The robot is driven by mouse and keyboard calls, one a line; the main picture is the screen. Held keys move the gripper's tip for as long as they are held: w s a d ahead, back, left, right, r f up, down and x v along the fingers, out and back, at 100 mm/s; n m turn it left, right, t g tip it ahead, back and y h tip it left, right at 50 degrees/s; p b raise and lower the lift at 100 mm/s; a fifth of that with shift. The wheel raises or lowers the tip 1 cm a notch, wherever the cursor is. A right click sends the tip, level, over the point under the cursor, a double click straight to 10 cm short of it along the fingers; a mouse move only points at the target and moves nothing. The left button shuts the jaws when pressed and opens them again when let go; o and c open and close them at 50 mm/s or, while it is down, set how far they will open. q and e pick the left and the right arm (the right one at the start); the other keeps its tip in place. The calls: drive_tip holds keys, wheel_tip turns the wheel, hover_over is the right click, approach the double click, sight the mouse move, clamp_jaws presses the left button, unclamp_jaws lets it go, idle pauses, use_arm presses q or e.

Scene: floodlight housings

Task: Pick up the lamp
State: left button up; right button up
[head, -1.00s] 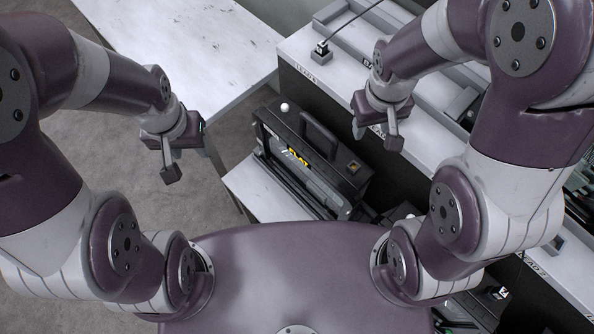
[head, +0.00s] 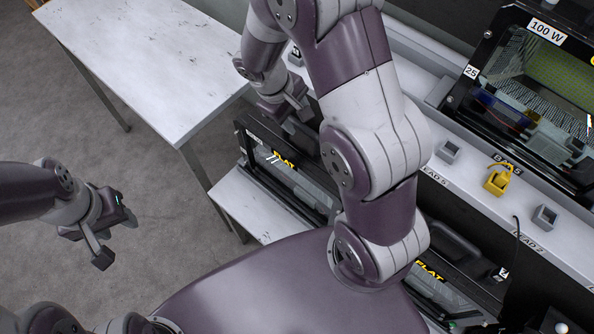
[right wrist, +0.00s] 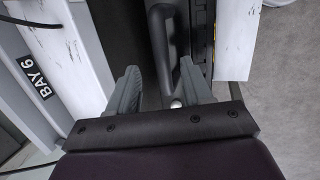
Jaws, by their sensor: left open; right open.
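A black floodlight housing, a lamp (head: 262,150) with a yellow "FLAT" label, lies on a low white shelf in the middle of the head view. My right arm covers part of it. My right gripper (head: 288,108) is open above its back edge. A second black "FLAT" lamp (head: 455,255) stands at the lower right. My left gripper (head: 108,238) is open and empty over the floor at the left.
A long bench (head: 420,170) runs behind the lamps, with small grey sockets (head: 450,151) and a yellow part (head: 498,180). A larger housing marked "100 W" (head: 492,48) stands on it at the upper right. A white table (head: 140,60) at the upper left is clear.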

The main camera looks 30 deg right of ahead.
sight(300, 125)
drive_tip(key=x, duration=0.4)
drive_tip(key=shift+s+f, duration=0.15)
drive_tip(key=shift+f, duration=0.15)
drive_tip(key=shift+d+f, duration=0.15)
drive_tip(key=shift+f, duration=0.05)
drive_tip(key=shift+f+b, duration=0.2)
drive_tip(key=shift+b, duration=0.15)
clamp_jaws()
idle(1.2)
drive_tip(key=shift+r, duration=0.1)
